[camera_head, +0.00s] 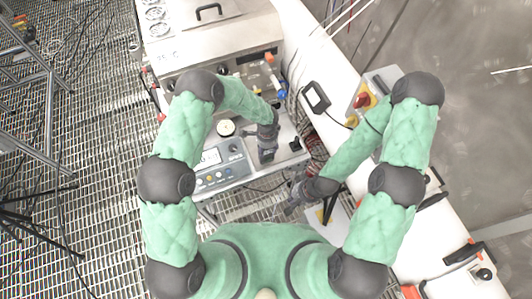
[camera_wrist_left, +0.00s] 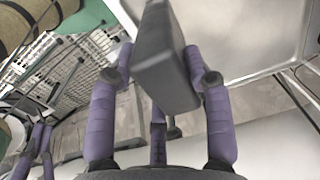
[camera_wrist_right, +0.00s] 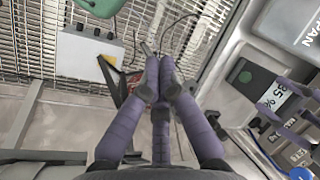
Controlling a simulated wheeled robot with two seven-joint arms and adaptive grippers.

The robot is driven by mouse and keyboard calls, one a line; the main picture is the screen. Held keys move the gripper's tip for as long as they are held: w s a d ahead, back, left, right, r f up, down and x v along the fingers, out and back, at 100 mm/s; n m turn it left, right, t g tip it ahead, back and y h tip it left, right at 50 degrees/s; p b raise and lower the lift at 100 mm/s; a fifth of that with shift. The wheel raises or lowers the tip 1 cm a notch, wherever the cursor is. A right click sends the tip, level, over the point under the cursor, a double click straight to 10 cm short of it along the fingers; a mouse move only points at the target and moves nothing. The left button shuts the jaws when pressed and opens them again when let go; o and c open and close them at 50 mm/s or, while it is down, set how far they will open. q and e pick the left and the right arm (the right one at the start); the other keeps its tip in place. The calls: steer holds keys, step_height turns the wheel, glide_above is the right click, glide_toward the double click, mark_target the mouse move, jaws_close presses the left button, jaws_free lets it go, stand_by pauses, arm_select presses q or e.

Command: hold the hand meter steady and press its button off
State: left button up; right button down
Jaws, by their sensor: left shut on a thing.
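The hand meter (camera_wrist_left: 166,62) is a dark grey box held between the fingers of my left gripper (camera_wrist_left: 162,77), shown from its plain back in the left wrist view. My left gripper (camera_head: 267,150) is above the front part of the bench unit in the head view. In the right wrist view the meter's dark face (camera_wrist_right: 250,78) shows a green patch and a lit screen reading about 85 %. My right gripper (camera_wrist_right: 158,82) has its fingertips together with nothing between them. It is apart from the meter, lower and to the right in the head view (camera_head: 293,198).
The bench unit (camera_head: 222,172) has a display, coloured buttons and a SPAN label. A steel box with a handle (camera_head: 215,45) stands behind. A grey control box (camera_wrist_right: 88,55) with cables is left of my right gripper in its wrist view. Metal grating (camera_head: 95,130) surrounds the bench.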

mark_target(268, 160)
stand_by(0.4)
steer(key=shift+w+a+f+n+t+h, duration=0.2)
steer(key=shift+w+a+f+n+t, duration=1.05)
steer(key=shift+w, duration=1.45)
steer(key=shift+w+a+f+n+t+h, duration=0.2)
steer(key=shift+w+a+f+n+t, duration=1.05)
steer(key=shift+w, duration=1.5)
steer(key=shift+w+a+f+n+t+h, duration=0.2)
steer(key=shift+w+a+f+n+t, duration=0.6)
steer(key=shift+w+a+f+t, duration=1.4)
steer(key=shift+w+d+r+g, duration=0.45)
steer(key=shift+w+r+g, duration=0.15)
steer(key=shift+r+g, duration=0.15)
steer(key=shift+w+a, duration=0.15)
steer(key=shift+w, duration=0.2)
